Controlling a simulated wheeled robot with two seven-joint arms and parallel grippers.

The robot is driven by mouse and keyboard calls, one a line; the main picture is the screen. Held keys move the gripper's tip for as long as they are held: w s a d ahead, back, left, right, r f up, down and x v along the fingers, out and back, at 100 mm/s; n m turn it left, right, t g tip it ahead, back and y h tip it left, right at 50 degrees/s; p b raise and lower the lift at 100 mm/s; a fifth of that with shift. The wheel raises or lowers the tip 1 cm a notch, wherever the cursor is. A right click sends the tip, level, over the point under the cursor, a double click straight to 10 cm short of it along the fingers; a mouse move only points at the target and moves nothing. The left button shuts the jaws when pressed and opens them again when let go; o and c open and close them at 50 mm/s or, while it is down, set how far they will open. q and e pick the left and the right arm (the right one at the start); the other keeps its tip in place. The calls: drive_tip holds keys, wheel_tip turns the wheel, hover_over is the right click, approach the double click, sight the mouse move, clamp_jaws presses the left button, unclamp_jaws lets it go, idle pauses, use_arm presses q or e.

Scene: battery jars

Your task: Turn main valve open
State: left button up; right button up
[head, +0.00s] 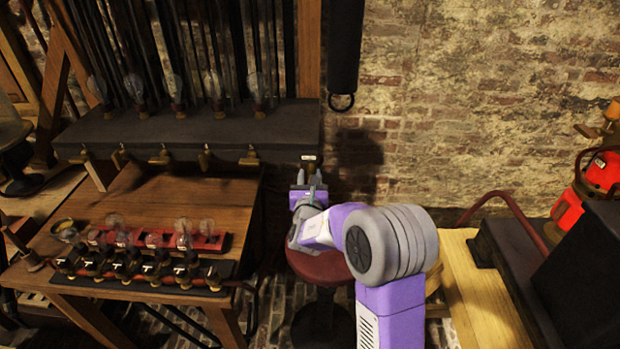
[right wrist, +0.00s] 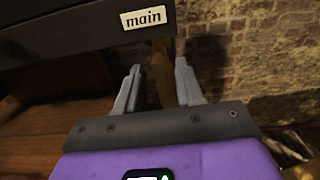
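The main valve (right wrist: 162,72) is a brass handle below the dark shelf edge, beside a white "main" label (right wrist: 142,18). In the head view the valve (head: 310,166) is small at the right end of the dark shelf. My right gripper (right wrist: 158,90) has its two grey fingers apart, one on each side of the brass handle, with gaps visible. In the head view my right gripper (head: 309,188) is just below the shelf's right end, and my wrist hides part of it. My left gripper is in neither view.
The dark shelf (head: 210,133) carries glass bulbs and has several other brass valves along its front edge. A wooden table (head: 190,200) below holds a red tray and a row of small valves. A red stool (head: 325,268) stands beneath my right wrist. A brick wall is behind.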

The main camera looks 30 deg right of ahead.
drive_tip(key=v, duration=0.7)
drive_tip(key=shift+s+p, duration=0.3)
drive_tip(key=shift+p, duration=0.05)
drive_tip(key=shift+a, duration=0.15)
